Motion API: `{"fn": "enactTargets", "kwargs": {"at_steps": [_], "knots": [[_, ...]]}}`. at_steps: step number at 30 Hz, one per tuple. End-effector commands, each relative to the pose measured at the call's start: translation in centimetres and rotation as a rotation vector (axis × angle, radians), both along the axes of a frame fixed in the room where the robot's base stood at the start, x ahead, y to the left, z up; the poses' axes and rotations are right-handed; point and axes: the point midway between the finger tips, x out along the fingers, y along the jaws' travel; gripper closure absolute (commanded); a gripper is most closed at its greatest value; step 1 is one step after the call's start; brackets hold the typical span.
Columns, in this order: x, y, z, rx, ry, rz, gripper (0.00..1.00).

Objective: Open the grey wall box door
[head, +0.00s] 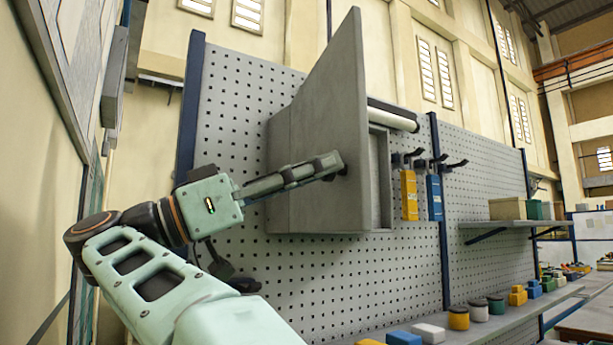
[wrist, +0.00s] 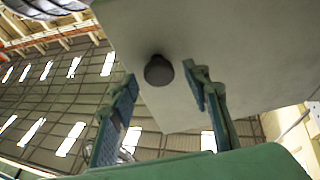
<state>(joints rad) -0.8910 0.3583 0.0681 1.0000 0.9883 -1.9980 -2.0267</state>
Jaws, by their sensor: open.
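The grey wall box (head: 381,180) hangs on the pegboard, and its grey door (head: 345,90) stands swung out from it, with part of the box's inner side showing at the right. In the wrist view the door (wrist: 220,40) fills the upper right, with a dark round knob (wrist: 159,70) on it. My gripper (head: 335,164) reaches from the left to the door's face. In the wrist view my gripper (wrist: 160,80) is open, one finger on each side of the knob, with gaps showing. In the head view the fingers mostly hide the knob.
A white roll (head: 392,115) sits behind the door, beside the box. Yellow (head: 409,195) and blue (head: 434,197) items hang from hooks to the right. A lower shelf (head: 480,325) carries several small containers and blocks. The pegboard (head: 235,120) is bare left of the box.

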Motion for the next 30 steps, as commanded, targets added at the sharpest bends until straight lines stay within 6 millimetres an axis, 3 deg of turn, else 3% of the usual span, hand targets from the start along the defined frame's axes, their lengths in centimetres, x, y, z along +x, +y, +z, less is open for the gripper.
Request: {"fn": "enactTargets", "kwargs": {"at_steps": [11,30], "knots": [[-0.9,2.5,-1.1,-0.001,0.0,0.003,0.56],[-3.7,9.6,-4.2,-0.001,-0.002,0.001,0.56]]}}
